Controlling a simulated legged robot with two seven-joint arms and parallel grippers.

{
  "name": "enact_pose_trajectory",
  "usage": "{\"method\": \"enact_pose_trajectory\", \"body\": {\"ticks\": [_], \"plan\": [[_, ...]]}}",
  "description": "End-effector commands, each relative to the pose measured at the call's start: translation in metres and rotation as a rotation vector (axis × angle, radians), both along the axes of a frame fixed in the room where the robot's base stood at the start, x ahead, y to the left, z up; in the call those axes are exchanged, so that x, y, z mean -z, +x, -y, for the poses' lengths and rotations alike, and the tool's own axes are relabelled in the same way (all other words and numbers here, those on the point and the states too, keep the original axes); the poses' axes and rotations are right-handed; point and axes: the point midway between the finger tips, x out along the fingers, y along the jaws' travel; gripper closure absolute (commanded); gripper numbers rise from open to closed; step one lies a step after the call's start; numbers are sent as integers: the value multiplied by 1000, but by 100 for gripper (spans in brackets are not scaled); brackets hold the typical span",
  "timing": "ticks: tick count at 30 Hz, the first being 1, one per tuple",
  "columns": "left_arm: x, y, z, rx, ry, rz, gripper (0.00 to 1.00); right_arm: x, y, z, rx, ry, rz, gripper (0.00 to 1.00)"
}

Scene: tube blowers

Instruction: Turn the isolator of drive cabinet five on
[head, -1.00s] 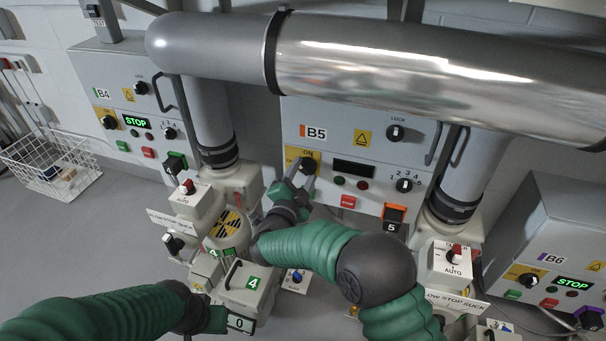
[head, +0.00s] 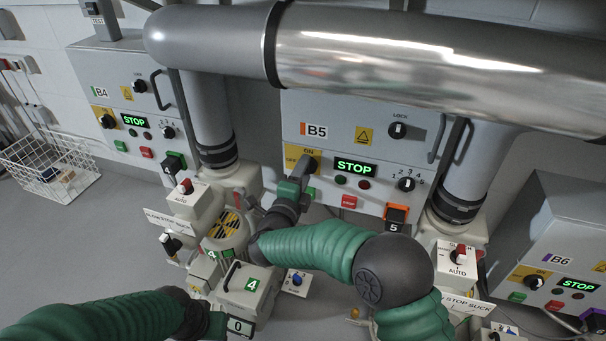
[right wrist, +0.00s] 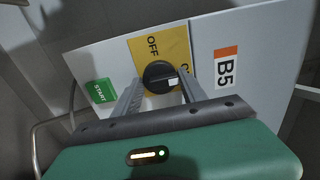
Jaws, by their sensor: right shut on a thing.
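Drive cabinet B5 (head: 345,109) stands at centre with its display (head: 355,167) lit green, reading STOP. Its isolator is a black knob on a yellow plate at the lower left of the front, marked OFF and ON. My right gripper (head: 304,172) is shut on this isolator knob and hides part of it in the head view. In the right wrist view the isolator knob (right wrist: 158,76) sits between the two fingers, its white mark pointing towards the partly hidden ON label. My left gripper (head: 216,322) is low at left, beside a box marked 4 and 0; its fingers are not clear.
Cabinet B4 (head: 120,78) is at left and B6 (head: 560,235) at right, both displays reading STOP. A large metal pipe (head: 400,60) crosses above B5. A blower (head: 225,230) stands below it. A white wire basket (head: 45,175) is far left.

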Motion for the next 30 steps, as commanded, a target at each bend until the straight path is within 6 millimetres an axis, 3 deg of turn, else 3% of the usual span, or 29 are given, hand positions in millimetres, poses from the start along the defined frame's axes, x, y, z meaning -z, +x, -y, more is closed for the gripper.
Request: {"method": "enact_pose_trajectory", "body": {"ticks": [14,15,19,30], "plan": [[1,0,0,0,0,0,100,7,-1,2,4,14,-9,91],[1,0,0,0,0,0,100,7,-1,2,4,14,-9,47],[1,0,0,0,0,0,100,6,-1,2,4,13,-7,30],[1,0,0,0,0,0,100,2,0,1,1,12,0,29]]}}
